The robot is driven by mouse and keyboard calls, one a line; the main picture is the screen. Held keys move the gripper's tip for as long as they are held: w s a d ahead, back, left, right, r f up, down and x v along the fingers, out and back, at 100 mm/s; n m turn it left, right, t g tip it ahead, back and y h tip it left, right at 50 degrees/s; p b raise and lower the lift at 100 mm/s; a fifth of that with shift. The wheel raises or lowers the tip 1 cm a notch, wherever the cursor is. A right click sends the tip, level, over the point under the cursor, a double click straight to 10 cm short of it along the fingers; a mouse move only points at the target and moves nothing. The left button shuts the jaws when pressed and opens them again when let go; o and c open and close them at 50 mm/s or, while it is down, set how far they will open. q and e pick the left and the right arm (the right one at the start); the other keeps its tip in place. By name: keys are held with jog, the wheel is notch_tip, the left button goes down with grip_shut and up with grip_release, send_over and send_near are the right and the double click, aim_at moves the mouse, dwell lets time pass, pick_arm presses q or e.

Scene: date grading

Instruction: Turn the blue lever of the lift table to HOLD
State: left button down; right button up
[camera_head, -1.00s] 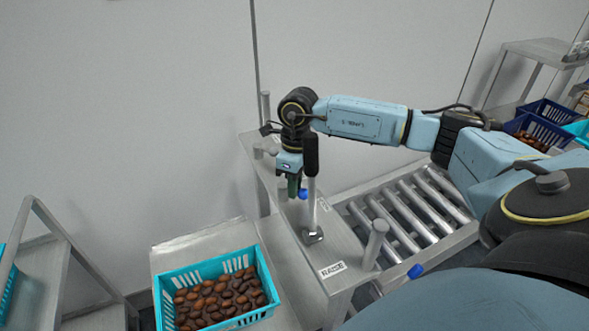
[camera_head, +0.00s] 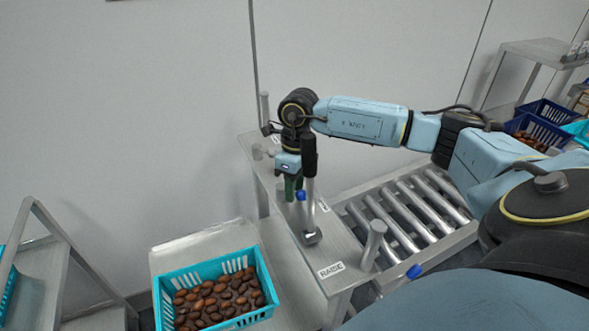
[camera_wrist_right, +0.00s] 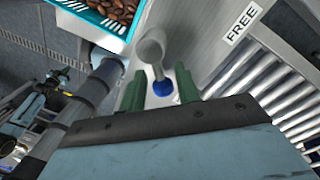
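The blue-tipped lever (camera_wrist_right: 163,88) shows in the right wrist view as a blue end on a grey metal stem with a round grey part beyond it. Its blue end (camera_head: 301,196) also shows in the head view, beside the shaft of a black-gripped lever. My right gripper (camera_head: 294,190) points down over the lift table (camera_head: 292,222), behind that black-gripped lever. In the wrist view its two green fingers (camera_wrist_right: 160,88) stand apart on either side of the blue end, with visible gaps. The FREE label (camera_wrist_right: 243,22) lies to the right there. No HOLD label is readable. My left gripper is out of view.
The black-gripped lever (camera_head: 309,158) stands upright close in front of my gripper. A RAISE label (camera_head: 332,270) and metal post (camera_head: 373,243) are at the near end. A turquoise crate (camera_head: 217,270) of dates stands left. A roller conveyor (camera_head: 400,225) runs right.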

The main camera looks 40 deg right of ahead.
jog(key=shift+a, duration=0.1)
notch_tip(320, 180, up, 13)
jog(key=d, duration=0.1)
jog(key=shift+w+d+r, duration=0.15)
jog(key=shift+w+d, duration=0.05)
jog(key=shift+w, duration=0.1)
dwell(0.5)
